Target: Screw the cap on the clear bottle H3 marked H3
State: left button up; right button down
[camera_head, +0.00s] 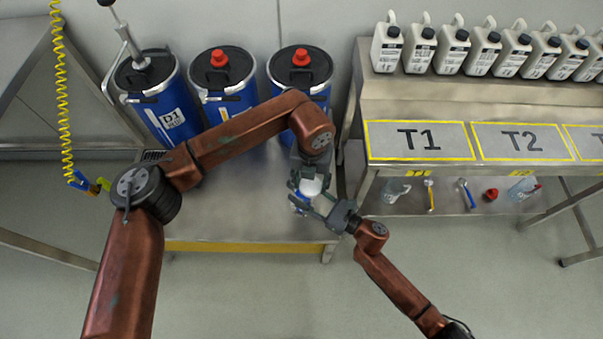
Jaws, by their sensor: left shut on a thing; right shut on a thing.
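A small item with a white top (311,187) and a clear, bluish lower part (300,203) is held between my two grippers, over the right end of the low steel bench; I take it for the bottle and its cap. My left gripper (308,178) reaches down from above and is shut at the white top. My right gripper (326,205) comes from the lower right and is shut around the bottle's body. The fingers hide much of the item. No H3 marking is readable, and whether cap and bottle touch cannot be told.
Blue drums (222,85) stand along the back of the low bench (240,228). At right, a table has marked areas T1 (420,153) and T2 (520,154) with several white jugs (422,45) behind. Its lower shelf holds a clear bottle (396,190), tools and a red item (490,195).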

pick_arm(q)
jog(key=shift+s+d+f, duration=0.1)
jog(key=shift+d+f, duration=0.15)
jog(key=shift+f, duration=0.25)
jog(key=shift+s+d+f, duration=0.1)
jog(key=shift+d+f, duration=0.1)
jog(key=shift+f, duration=0.25)
pick_arm(e)
jog(key=shift+w+a, duration=0.1)
jog(key=shift+w, duration=0.1)
pick_arm(q)
jog(key=shift+w+f, duration=0.2)
jog(key=shift+w, duration=0.1)
pick_arm(e)
jog(key=shift+w+f, duration=0.15)
jog(key=shift+w, duration=0.05)
pick_arm(q)
jog(key=shift+w+f, duration=0.15)
jog(key=shift+w, duration=0.05)
pick_arm(e)
jog(key=shift+w+f, duration=0.15)
